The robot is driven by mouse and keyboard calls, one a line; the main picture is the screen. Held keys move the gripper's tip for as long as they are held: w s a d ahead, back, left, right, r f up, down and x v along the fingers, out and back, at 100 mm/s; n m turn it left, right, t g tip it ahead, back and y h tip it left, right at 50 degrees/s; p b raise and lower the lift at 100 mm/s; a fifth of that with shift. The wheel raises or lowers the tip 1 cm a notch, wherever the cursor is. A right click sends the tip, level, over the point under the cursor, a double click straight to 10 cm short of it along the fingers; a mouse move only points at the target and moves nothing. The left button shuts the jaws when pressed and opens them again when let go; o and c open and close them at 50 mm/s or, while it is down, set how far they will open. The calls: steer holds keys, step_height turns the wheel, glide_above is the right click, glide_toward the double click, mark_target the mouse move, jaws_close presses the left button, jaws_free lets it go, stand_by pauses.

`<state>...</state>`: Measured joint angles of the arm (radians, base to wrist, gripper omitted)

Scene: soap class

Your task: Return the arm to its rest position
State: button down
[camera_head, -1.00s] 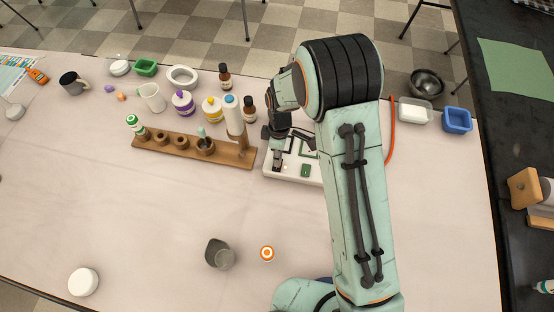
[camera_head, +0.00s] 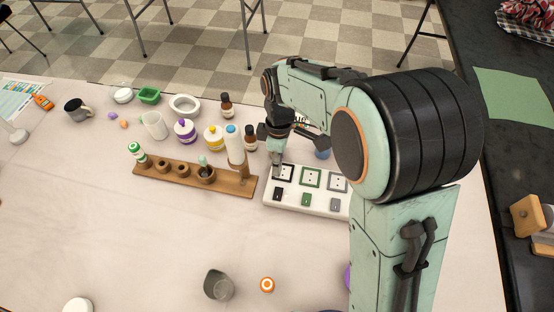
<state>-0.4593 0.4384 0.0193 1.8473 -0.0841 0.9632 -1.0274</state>
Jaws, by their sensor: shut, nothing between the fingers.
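My gripper (camera_head: 277,158) points down above the back left of the white panel (camera_head: 287,200). It looks shut, with nothing seen in it. I cannot tell whether the fingertips touch the panel's black-framed square. My pale green arm stands at the right, bent high over the table, and hides the panel's right end. The panel has three framed squares along its back and three small switches, dark, green and grey, along its front.
A wooden rack (camera_head: 190,178) with holes lies left of the panel. Several bottles stand behind it, including a white one (camera_head: 235,148) close to my gripper. A grey beaker (camera_head: 218,286) and an orange-topped item (camera_head: 267,284) are in front. The table's front left is mostly clear.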

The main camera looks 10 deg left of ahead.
steer(key=shift+s+r, duration=0.1)
steer(key=shift+r, duration=0.7)
steer(key=s+d+r+m+t, duration=0.3)
steer(key=d+r+m, duration=0.2)
steer(key=d+r, duration=0.65)
steer(key=s+d+f+m+g, duration=0.1)
steer(key=s+d+f+m, duration=0.1)
steer(key=s+m, duration=0.4)
steer(key=s+d+f+m, duration=0.2)
steer(key=s+m, duration=0.3)
steer(key=s, duration=0.3)
steer(key=shift+s+d+f+m+g+y, duration=0.2)
steer(key=shift+s+f+m+g+y, duration=0.2)
steer(key=shift+f, duration=0.15)
